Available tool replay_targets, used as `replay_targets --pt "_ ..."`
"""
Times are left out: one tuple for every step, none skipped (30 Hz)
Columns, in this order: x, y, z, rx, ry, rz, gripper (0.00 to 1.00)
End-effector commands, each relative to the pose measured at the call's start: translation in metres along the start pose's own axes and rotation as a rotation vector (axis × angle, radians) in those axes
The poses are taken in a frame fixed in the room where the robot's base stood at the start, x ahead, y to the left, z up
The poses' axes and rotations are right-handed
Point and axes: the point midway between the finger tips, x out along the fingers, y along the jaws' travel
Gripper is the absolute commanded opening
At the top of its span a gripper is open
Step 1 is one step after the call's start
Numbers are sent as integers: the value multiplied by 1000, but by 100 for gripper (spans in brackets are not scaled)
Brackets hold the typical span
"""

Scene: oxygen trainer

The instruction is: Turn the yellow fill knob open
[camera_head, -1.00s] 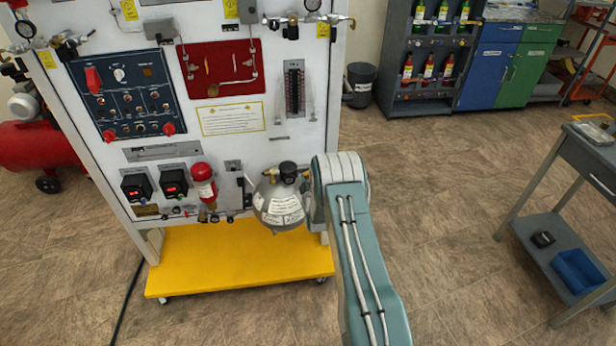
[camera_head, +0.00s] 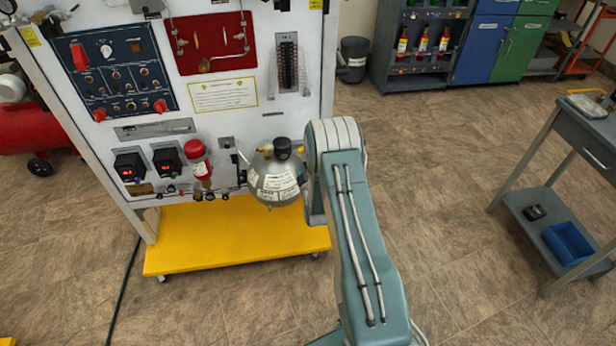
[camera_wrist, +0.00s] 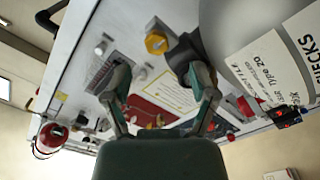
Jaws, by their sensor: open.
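The yellow knob (camera_wrist: 156,42) shows in the wrist view as a small yellow, many-sided piece beside a dark round knob (camera_wrist: 184,52). In the head view a small yellow piece (camera_head: 264,150) sits left of the black knob (camera_head: 283,148) on top of the grey metal bottle (camera_head: 277,181). The labelled bottle (camera_wrist: 245,35) fills the upper right of the wrist view. My gripper (camera_wrist: 160,74) is open and empty, with the yellow knob seen beyond and between its fingertips. The right finger overlaps the dark knob in the picture; contact cannot be told. My gripper is hidden in the head view.
The white panel (camera_head: 215,125) carries switches, a red plate and a red cylinder (camera_head: 197,158) left of the bottle. A yellow base (camera_head: 235,243) juts out below. A grey side table (camera_head: 575,140) stands at right. The floor between is clear.

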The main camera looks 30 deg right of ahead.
Motion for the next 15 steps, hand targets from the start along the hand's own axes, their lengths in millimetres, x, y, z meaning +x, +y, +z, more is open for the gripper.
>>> replay_targets --pt "-10 0 0 0 -2 -2 74" --pt "-16 0 0 0 -2 -2 74" --pt "-24 -1 1 0 -3 -3 74" --pt "-29 -1 0 0 -2 -2 74" --pt "-34 -1 1 0 -3 -3 74" --pt "-39 -1 1 0 -2 -3 74" --pt "-43 -1 1 0 -3 -3 74" --pt "-46 -1 1 0 -2 -3 74" --pt "-49 -1 1 0 -2 -2 74" --pt "-51 -1 1 0 -2 -2 74" --pt "-53 -1 1 -1 -2 -2 74" --pt "-54 -1 1 -1 -1 -2 74" --pt "-55 -1 1 -1 -1 -2 74" --pt "-55 -1 1 -1 -1 -2 74" --pt "-55 -1 1 -1 -1 -2 74"
